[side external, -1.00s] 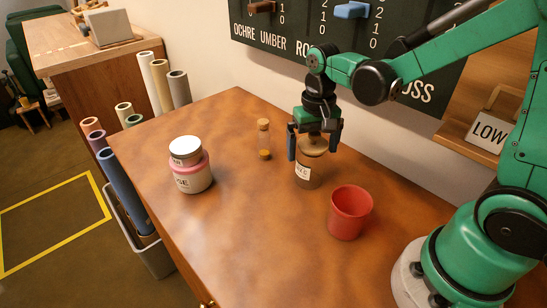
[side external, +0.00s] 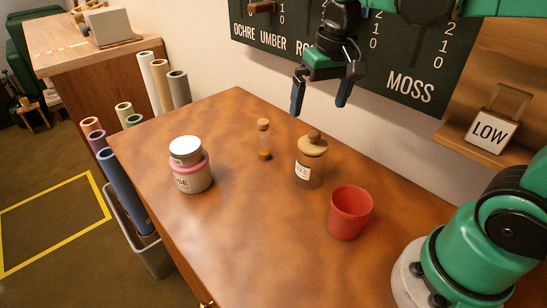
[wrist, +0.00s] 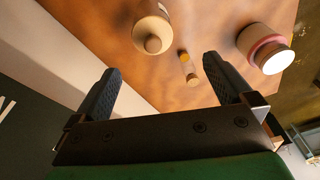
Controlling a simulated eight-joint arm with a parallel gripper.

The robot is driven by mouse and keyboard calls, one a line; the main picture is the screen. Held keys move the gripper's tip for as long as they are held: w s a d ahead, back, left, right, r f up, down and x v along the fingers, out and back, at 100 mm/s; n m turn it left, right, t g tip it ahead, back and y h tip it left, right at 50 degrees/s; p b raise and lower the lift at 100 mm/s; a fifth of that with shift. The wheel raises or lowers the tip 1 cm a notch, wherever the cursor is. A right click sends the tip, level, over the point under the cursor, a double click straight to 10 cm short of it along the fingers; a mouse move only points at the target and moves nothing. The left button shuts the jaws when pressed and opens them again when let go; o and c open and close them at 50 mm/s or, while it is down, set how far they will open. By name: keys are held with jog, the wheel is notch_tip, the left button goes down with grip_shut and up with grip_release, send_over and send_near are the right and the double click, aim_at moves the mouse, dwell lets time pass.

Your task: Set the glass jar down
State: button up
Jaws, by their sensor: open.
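The glass jar (side external: 309,170) stands upright on the wooden table (side external: 260,230), with a wooden knobbed lid (side external: 312,146) and a white label. My gripper (side external: 320,109) is open and empty, above the jar and apart from it. In the wrist view the jar (wrist: 151,28) shows beyond the open fingers of my gripper (wrist: 161,84), with nothing between them.
A red cup (side external: 350,213) stands to the right of the jar. A small corked vial (side external: 264,140) stands left of it, and a white and pink jar with a silver lid (side external: 190,168) farther left. A wall board (side external: 290,40) is behind. The front of the table is clear.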

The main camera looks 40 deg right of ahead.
jog(key=shift+s+a+f+n+t, duration=0.45)
jog(key=shift+f+n+t, duration=0.2)
jog(key=shift+t, duration=0.2)
jog(key=shift+s+a+f+n+t, duration=0.4)
jog(key=shift+f+n+t, duration=0.2)
jog(key=shift+t, duration=0.3)
jog(key=shift+s+a+f+n+t, duration=0.35)
jog(key=shift+s+f+n+t, duration=0.25)
jog(key=shift+t, duration=0.25)
